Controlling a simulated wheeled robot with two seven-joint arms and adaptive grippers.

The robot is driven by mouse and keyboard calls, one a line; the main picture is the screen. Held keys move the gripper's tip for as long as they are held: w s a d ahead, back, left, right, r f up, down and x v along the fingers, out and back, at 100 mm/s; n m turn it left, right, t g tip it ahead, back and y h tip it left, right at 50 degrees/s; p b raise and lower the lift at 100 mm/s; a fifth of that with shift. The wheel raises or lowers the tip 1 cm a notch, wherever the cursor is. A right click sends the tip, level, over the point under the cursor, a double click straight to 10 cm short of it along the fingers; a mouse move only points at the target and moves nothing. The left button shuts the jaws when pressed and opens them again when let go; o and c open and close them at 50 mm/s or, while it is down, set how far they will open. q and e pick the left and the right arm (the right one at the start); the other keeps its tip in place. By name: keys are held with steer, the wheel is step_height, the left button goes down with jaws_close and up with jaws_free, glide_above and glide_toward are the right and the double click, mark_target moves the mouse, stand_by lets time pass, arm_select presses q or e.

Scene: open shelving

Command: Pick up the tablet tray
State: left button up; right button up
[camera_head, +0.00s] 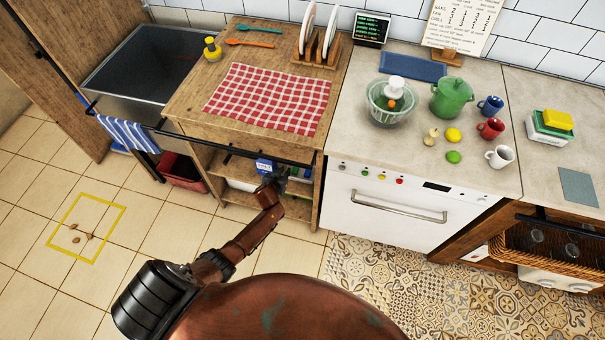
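My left arm reaches from the bottom left to the open shelving (262,212) under the wooden counter. My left gripper (275,181) is small and dark at the shelf opening, next to a blue box (265,166). I cannot tell whether its fingers are open or touching anything. A white, low item (240,184) lies on the shelf left of the gripper, and blue and green items (299,174) stand to its right, partly hidden. I cannot tell for sure which of these is the tablet tray. My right gripper is not in view.
A black rail (230,150) runs along the counter front above the shelf opening. A red checked cloth (268,98) lies on the counter. A white oven (400,208) stands right of the shelving, a dark red bin (183,173) left. The tiled floor in front is mostly clear.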

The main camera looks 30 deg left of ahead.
mark_target(301, 172)
arm_select(q)
steer(key=shift+w+a+f+b, duration=0.2)
steer(key=shift+w+f+b, duration=0.25)
steer(key=shift+f, duration=0.15)
steer(key=shift+w+a+f+b, duration=0.2)
steer(key=shift+w+f+b, duration=0.2)
steer(key=shift+f, duration=0.2)
steer(key=shift+w+a+f, duration=0.1)
steer(key=shift+w+f, duration=0.2)
steer(key=shift+w, duration=0.15)
steer(key=shift+w+b, duration=0.3)
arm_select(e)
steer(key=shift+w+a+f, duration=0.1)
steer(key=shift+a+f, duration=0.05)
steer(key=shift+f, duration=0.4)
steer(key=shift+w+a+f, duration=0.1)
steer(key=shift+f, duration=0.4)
arm_select(q)
steer(key=shift+r, duration=0.1)
jaws_close()
steer(key=shift+r, duration=0.1)
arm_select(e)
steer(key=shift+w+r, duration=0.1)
